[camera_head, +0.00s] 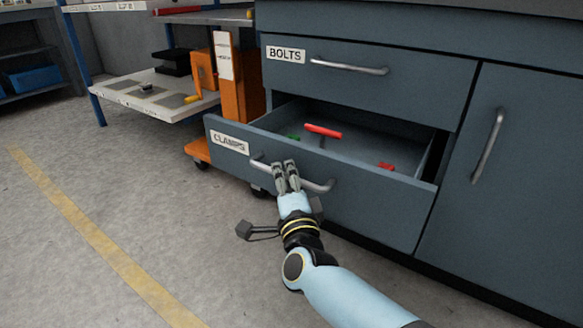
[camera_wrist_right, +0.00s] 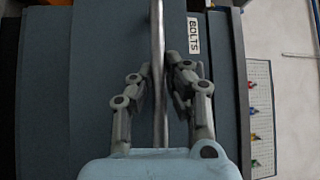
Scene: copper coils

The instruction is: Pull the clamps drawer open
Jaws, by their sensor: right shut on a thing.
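The clamps drawer (camera_head: 375,208), grey-blue with a white CLAMPS label (camera_head: 229,143), stands partly pulled out of the cabinet in the head view. Its inside shows from above. My right gripper (camera_head: 286,166) is at the drawer front, shut on the drawer's metal bar handle (camera_head: 321,187). In the right wrist view the handle (camera_wrist_right: 157,30) runs between the two fingers of the right gripper (camera_wrist_right: 159,75). A red clamp-like piece (camera_head: 323,131), another red piece (camera_head: 386,166) and a small green piece (camera_head: 293,137) lie in the drawer. My left gripper is not in view.
The bolts drawer (camera_head: 420,85) above is closed. A cabinet door (camera_head: 520,170) with a vertical handle is at the right. An orange cart (camera_head: 250,90) stands just left of the drawer. The floor (camera_head: 150,210) in front is open, with a yellow line.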

